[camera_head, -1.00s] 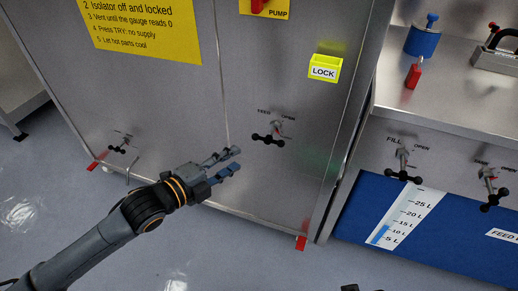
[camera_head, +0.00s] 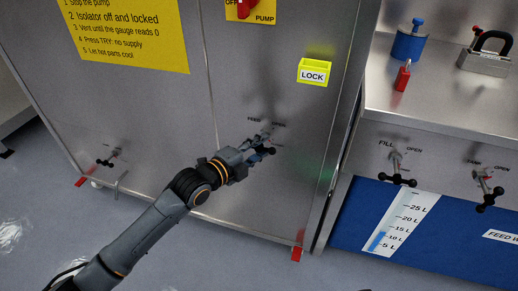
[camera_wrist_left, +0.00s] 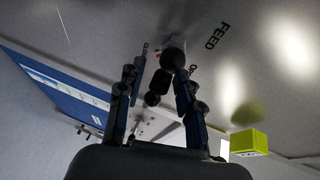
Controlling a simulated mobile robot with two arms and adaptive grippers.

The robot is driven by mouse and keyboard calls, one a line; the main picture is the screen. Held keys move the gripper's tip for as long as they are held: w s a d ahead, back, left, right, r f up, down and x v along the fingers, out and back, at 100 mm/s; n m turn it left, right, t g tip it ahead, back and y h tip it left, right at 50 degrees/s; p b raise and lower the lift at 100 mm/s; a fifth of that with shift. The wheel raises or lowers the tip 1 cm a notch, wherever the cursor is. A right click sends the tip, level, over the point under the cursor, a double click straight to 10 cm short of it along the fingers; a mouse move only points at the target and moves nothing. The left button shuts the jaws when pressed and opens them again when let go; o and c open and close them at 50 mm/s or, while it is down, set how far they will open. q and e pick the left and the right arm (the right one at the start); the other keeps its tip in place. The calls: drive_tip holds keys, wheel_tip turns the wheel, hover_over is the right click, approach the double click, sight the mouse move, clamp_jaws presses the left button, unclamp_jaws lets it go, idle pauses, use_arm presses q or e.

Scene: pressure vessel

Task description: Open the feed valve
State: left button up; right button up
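The feed valve (camera_head: 268,151) is on the steel cabinet front, below the FEED and OPEN labels. Its black-knobbed handle is partly hidden by my left gripper (camera_head: 262,145) in the head view. The left wrist view shows the handle (camera_wrist_left: 162,80) between the two spread fingers of my left gripper (camera_wrist_left: 158,72). One black knob overlaps the tip of the right-hand finger; I cannot tell whether they touch. The fingers are open and not closed on the handle. My right gripper does not show.
A yellow LOCK box (camera_head: 314,72) is on the cabinet above right of the valve. Another valve (camera_head: 106,161) is low at left. The fill valve (camera_head: 398,165) and one more valve (camera_head: 485,185) are on the right bench. A red padlock (camera_head: 402,76) stands on the bench top.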

use_arm(q)
clamp_jaws()
drive_tip(key=shift+f, duration=0.1)
